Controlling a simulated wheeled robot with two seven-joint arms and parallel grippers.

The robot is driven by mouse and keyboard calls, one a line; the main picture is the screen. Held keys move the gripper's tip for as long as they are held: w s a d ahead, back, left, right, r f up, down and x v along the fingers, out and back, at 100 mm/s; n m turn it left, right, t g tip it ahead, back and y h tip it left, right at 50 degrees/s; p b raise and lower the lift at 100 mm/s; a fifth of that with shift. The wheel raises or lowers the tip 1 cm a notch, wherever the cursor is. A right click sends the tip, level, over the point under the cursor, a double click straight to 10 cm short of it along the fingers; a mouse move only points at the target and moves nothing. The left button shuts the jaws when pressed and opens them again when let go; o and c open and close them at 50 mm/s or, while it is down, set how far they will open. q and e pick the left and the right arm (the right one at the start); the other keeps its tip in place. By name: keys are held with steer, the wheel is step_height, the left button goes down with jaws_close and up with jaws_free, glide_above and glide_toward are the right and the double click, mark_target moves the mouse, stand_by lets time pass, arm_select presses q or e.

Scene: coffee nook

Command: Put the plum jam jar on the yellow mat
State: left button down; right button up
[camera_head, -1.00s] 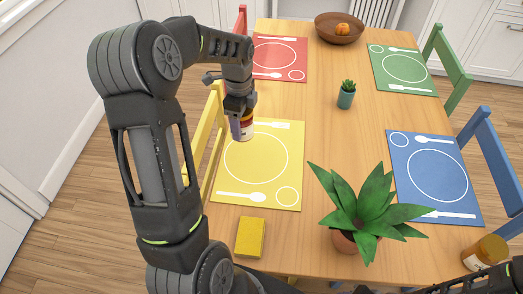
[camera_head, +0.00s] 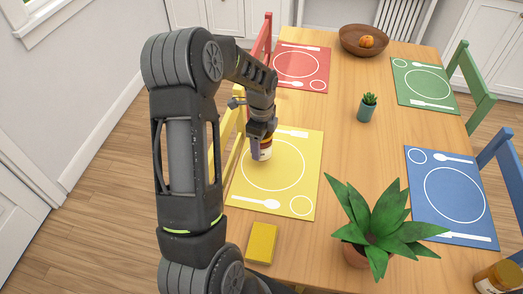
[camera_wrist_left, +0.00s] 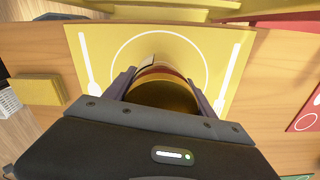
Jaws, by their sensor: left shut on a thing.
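My left gripper (camera_head: 262,134) is shut on a jar (camera_head: 264,150) with a pale label. It is over the yellow mat (camera_head: 310,160), toward its far left part. In the left wrist view the jar (camera_wrist_left: 165,92) sits between the two fingers (camera_wrist_left: 163,98), showing a golden-brown lid and a red band. The yellow mat (camera_wrist_left: 95,45) lies behind it with its white circle and cutlery outlines. I cannot tell whether the jar's base touches the mat, nor read the label. My right gripper does not show.
A second jar (camera_head: 499,278) stands at the lower right corner. A yellow box (camera_head: 262,243) lies in front of the mat, a large potted plant (camera_head: 378,220) to its right. A small succulent (camera_head: 367,107) stands farther back. The yellow chair (camera_head: 236,135) borders the left table edge.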

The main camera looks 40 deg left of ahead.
arm_select(q)
step_height(320, 180, down, 3)
steer(key=shift+f+p, duration=0.1)
steer(key=shift+p, duration=0.25)
steer(key=shift+f, duration=0.25)
steer(key=shift+f, duration=0.15)
steer(key=shift+c, duration=1.5)
jaws_free()
